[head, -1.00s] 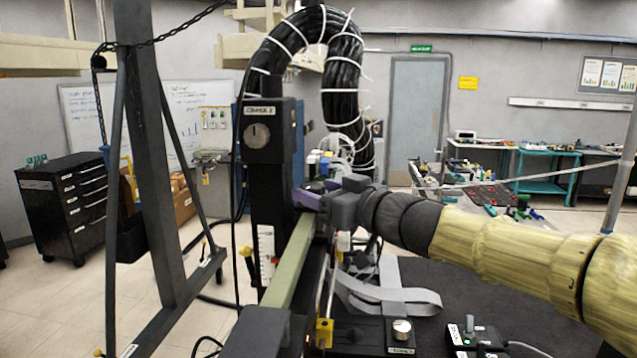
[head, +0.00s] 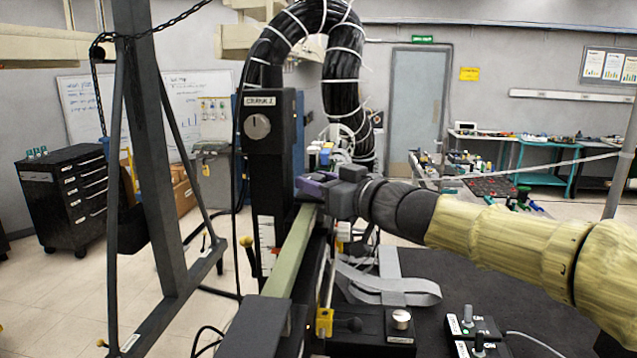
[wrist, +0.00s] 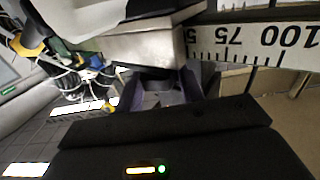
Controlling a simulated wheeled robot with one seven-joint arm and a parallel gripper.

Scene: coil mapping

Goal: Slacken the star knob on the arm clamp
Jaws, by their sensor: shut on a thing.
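My gripper (head: 312,187), with purple fingers, reaches in from the right to the clamp area where the pale green arm (head: 292,255) meets the black column (head: 268,185). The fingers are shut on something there. The star knob cannot be made out clearly; the fingers and my wrist hide it in the head view. In the wrist view the purple fingers of my gripper (wrist: 165,90) sit either side of a dark part below a metal block (wrist: 145,48). A white scale (wrist: 255,45) lies right of that block.
A thick black cable bundle (head: 343,90) arches above the clamp. A box with a silver knob (head: 401,319) and a switch box (head: 472,330) are on the dark table (head: 440,275). A grey strap (head: 385,290) lies there too. A grey frame (head: 160,150) stands at left.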

